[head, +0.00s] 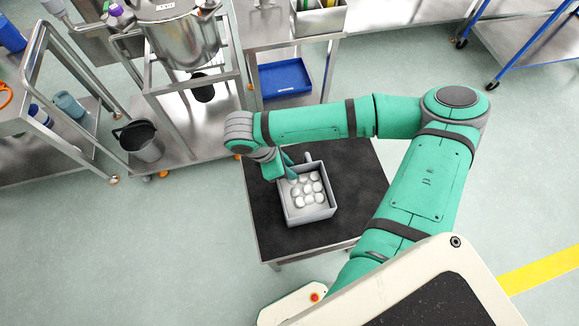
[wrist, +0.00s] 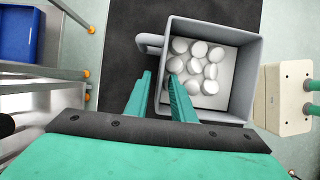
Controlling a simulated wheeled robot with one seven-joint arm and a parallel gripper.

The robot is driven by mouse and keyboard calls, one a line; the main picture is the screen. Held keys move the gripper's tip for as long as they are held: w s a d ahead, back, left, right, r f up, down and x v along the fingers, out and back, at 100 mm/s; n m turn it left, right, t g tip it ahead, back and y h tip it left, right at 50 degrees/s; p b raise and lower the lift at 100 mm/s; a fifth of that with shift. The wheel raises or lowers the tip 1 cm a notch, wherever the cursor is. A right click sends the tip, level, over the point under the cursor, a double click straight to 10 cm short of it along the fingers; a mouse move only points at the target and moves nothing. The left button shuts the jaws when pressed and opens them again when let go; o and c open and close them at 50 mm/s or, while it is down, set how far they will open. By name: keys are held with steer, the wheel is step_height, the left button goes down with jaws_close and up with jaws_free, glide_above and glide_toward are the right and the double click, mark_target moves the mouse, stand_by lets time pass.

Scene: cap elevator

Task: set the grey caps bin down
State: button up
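The grey caps bin (head: 308,216) is an open square box with a side handle (wrist: 149,43). Several round white caps (head: 306,187) lie inside it. The bin is at the middle of a black-topped table (head: 350,175) and looks level, its base seeming to rest on the top. In the wrist view the bin (wrist: 254,80) is right of centre. My gripper (wrist: 159,76) has its two green fingers apart, one on each side of the bin's near-left wall, with a gap between the tips. In the head view my gripper (head: 287,170) is at the bin's upper-left edge.
A steel cart with a large metal pot (head: 185,40) stands at the upper left. A blue tray (head: 285,78) lies on a shelf behind the table. A dark bucket (head: 140,140) is at left. Black tabletop is bare around the bin.

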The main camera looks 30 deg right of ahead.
steer(key=v, duration=1.2)
steer(key=shift+r, duration=0.15)
